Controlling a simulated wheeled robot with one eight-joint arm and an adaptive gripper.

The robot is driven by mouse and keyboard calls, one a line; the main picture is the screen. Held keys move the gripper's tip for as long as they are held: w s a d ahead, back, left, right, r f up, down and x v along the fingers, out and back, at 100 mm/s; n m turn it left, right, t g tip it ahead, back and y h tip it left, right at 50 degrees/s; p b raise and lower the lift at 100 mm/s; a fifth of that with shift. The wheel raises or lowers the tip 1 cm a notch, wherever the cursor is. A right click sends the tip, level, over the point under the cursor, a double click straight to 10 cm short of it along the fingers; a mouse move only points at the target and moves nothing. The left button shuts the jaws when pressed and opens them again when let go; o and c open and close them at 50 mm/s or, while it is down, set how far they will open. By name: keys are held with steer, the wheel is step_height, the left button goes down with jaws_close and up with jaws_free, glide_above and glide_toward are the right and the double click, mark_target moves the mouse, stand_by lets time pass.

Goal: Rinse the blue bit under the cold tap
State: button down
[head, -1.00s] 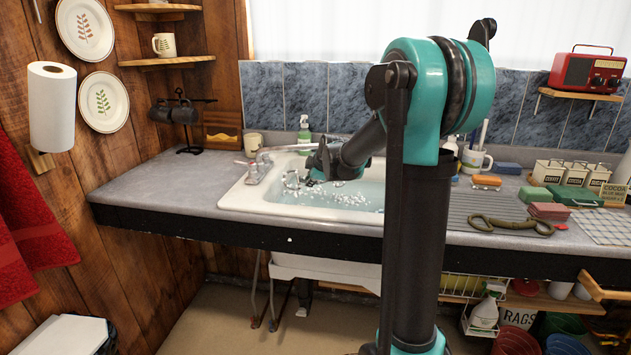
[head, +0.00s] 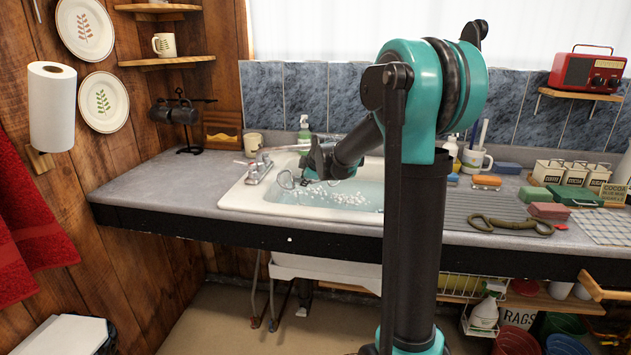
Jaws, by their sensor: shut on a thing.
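My gripper (head: 306,181) is over the left part of the sink (head: 240,197), seen from behind and small. It is shut on the bit, of which a pale grey-blue ring (head: 286,180) shows at its left. The rest of the bit is hidden by the gripper, and its blue colour is hard to make out. I cannot tell whether water is running onto the bit. White drops or bubbles (head: 345,199) show in the basin water.
An olive-green bit-shaped thing (head: 510,225) lies on the ribbed draining board (head: 475,207). Sponges, mugs and a green soap bottle (head: 304,135) stand along the back. The counter left of the sink (head: 160,190) is mostly clear.

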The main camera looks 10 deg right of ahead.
steer(key=shift+d, duration=0.2)
steer(key=shift+w+d, duration=0.25)
steer(key=shift+d, duration=0.05)
steer(key=shift+w+d, duration=0.15)
steer(key=shift+d, duration=0.15)
steer(key=shift+w+d, duration=0.15)
steer(key=shift+d, duration=0.15)
steer(key=shift+d, duration=0.1)
steer(key=shift+s, duration=0.2)
stand_by(0.5)
steer(key=shift+s+a, duration=0.2)
steer(key=shift+s, duration=0.1)
steer(key=shift+s+a, duration=0.15)
steer(key=shift+s, duration=0.15)
steer(key=shift+s+a, duration=0.1)
steer(key=shift+s, duration=0.25)
